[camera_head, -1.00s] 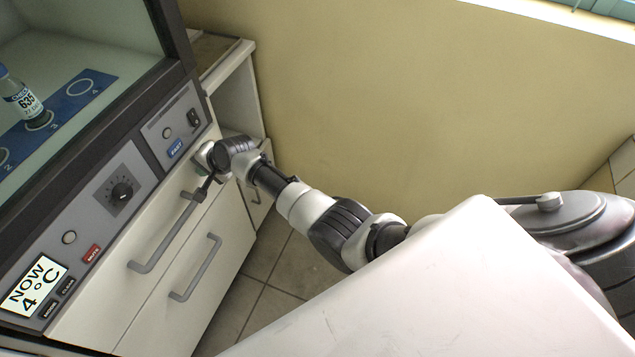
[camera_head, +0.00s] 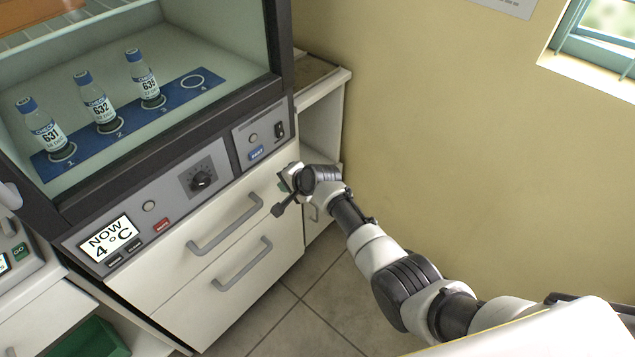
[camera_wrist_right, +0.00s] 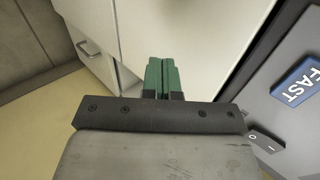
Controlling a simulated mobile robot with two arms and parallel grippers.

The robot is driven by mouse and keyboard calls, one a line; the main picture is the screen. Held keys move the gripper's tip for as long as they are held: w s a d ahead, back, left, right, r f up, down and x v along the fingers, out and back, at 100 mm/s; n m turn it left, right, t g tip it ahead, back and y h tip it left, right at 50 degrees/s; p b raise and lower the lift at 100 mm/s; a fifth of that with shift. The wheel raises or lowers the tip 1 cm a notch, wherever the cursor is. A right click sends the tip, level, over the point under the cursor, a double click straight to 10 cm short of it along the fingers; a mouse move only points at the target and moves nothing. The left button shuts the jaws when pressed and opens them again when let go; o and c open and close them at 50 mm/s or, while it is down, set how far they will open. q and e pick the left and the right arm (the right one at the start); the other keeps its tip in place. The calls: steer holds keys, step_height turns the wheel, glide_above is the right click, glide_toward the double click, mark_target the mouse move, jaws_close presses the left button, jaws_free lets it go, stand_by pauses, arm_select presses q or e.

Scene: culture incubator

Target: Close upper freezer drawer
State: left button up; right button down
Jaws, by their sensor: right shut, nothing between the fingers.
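The upper freezer drawer (camera_head: 170,255) is a white front with a grey bar handle (camera_head: 225,225), below the control panel. Its front looks about level with the lower drawer (camera_head: 190,312), and I see no clear gap. My right gripper (camera_head: 282,186) is at the upper right corner of the upper drawer front, just under the panel. Its green fingers (camera_wrist_right: 160,76) are shut together and empty in the wrist view, with a white front beyond them. I cannot tell whether the fingertips touch the drawer. My left gripper is out of view.
The control panel (camera_head: 165,190) carries a knob, a display and a blue FAST label. Above it, several labelled bottles stand on a blue mat (camera_head: 190,95). A white side cabinet (camera_head: 325,120) and yellow wall are to the right. Tiled floor (camera_head: 320,290) lies open in front.

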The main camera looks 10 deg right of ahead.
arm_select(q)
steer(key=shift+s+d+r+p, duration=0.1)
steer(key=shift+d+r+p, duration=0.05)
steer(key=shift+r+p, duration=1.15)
arm_select(e)
steer(key=v, duration=0.9)
steer(key=shift+s+d+r, duration=0.2)
steer(key=shift+s+d, duration=0.05)
steer(key=shift+d, duration=0.05)
steer(key=s+d+f+n+g+h, duration=0.1)
steer(key=s+d+f+n+h, duration=0.15)
steer(key=s+f, duration=0.85)
steer(key=s+d+f+n+g+h, duration=0.15)
steer(key=s+d+f, duration=0.35)
steer(key=f, duration=0.9)
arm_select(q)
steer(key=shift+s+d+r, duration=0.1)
arm_select(e)
steer(key=s+d+f+n+g, duration=0.1)
steer(key=s+d+f+n, duration=0.1)
steer(key=s, duration=1)
steer(key=s+d+f+n+g+h, duration=0.1)
steer(key=s+d+f+n, duration=0.1)
steer(key=s+f+n, duration=0.2)
steer(key=s+d+f+n+g, duration=0.2)
steer(key=s+f, duration=0.6)
steer(key=s, duration=1.2)
steer(key=shift+n+h, duration=0.3)
steer(key=shift+n, duration=0.3)
steer(key=shift+d, duration=0.1)
